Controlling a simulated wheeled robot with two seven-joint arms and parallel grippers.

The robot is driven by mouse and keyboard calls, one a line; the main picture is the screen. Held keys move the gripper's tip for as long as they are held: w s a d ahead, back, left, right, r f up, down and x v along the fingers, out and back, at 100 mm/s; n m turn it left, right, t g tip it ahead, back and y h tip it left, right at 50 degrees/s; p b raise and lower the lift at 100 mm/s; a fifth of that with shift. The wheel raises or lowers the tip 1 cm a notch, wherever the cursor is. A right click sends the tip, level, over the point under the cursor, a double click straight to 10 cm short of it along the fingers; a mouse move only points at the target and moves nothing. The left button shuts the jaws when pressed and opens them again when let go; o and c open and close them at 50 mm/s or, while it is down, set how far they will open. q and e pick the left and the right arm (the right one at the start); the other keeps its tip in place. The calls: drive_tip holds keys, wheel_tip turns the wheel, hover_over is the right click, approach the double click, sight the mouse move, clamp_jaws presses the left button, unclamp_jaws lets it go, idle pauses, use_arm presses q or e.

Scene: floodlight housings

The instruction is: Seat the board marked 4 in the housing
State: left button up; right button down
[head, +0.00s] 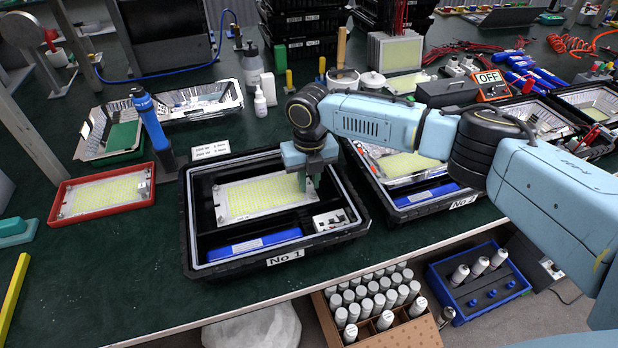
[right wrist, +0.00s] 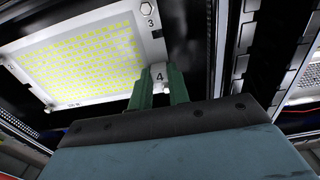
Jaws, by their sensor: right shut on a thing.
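A white board with a yellow LED grid (head: 262,197) lies inside the black housing box labelled No 1 (head: 188,225), at the centre of the head view. In the right wrist view the board (right wrist: 90,62) has a small tab marked 4 (right wrist: 159,75) on its edge and a 3 beside a screw at one corner. My right gripper (head: 308,180) reaches down at the board's right end. Its green fingers (right wrist: 160,86) are shut on the tab marked 4. I cannot tell whether the board rests fully on the housing floor. My left gripper is out of view.
In the same box are a blue bar (head: 252,244) and a small grey module (head: 332,220). A second box (head: 440,205) stands close on the right, under my arm. A red tray (head: 62,212) with a similar board is at the left.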

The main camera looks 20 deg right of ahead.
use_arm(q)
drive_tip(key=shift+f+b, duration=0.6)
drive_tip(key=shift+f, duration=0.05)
use_arm(e)
drive_tip(key=shift+f, duration=1.25)
drive_tip(key=c, duration=1.3)
unclamp_jaws()
drive_tip(key=shift+o, duration=0.2)
wheel_tip(320, 180, up, 4)
drive_tip(key=shift+w+f+p, duration=0.1)
drive_tip(key=shift+p, duration=0.4)
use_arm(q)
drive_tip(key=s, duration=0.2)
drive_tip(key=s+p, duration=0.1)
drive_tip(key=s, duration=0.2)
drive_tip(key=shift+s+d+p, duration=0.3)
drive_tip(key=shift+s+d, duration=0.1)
use_arm(e)
wheel_tip(320, 180, up, 10)
drive_tip(key=shift+f, duration=0.2)
